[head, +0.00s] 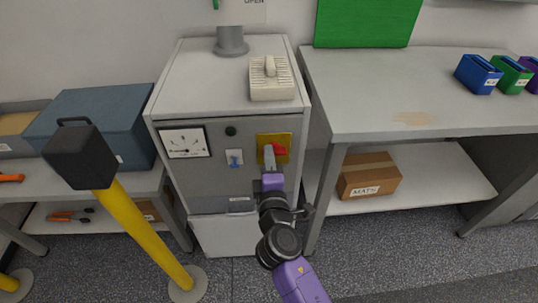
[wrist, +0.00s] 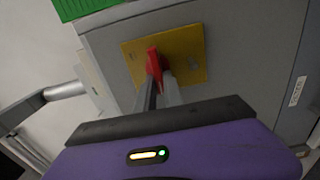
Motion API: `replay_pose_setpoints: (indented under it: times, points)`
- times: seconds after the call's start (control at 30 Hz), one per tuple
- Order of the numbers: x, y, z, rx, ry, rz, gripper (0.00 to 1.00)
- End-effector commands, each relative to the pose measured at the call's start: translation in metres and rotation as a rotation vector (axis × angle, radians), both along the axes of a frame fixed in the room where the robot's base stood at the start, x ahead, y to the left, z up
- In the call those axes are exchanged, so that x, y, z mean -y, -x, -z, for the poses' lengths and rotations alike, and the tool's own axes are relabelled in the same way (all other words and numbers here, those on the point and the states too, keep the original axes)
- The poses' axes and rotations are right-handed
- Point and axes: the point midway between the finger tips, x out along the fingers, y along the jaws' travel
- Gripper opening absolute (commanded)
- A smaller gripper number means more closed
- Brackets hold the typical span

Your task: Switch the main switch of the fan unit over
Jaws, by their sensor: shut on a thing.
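The fan unit is a grey cabinet (head: 215,190) with a dial, a dark green button, a blue switch and a yellow plate on its front. The red main switch handle (head: 280,149) sits on the yellow plate (head: 262,139). My gripper (head: 269,150) reaches it from below and in front. In the wrist view my gripper (wrist: 158,82) is shut on the red handle (wrist: 153,62), with the yellow plate (wrist: 190,50) behind. The fingers hide part of the handle.
A beige vented box (head: 270,92) and a grey pipe (head: 231,42) stand on top of the cabinet. A yellow post with a black head (head: 79,158) stands at the front left. A bench (head: 390,115) adjoins on the right, with a cardboard box (head: 368,176) on its shelf.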

Motion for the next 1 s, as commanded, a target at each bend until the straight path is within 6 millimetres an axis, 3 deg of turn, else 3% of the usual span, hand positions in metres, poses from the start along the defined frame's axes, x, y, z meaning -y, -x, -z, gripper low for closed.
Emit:
replay_pose_setpoints:
  times: [0.57, 0.6, 0.67, 1.0]
  points:
    - [-0.0016, 0.0009, 0.0020, -0.002, 0.031, -0.004, 0.00]
    - [-0.0016, 0.0009, 0.0020, -0.002, 0.031, -0.004, 0.20]
    - [-0.0014, 0.0008, 0.0019, -0.002, 0.030, -0.003, 0.31]
    - [-0.0005, 0.0014, 0.0012, -0.001, 0.028, -0.001, 0.34]
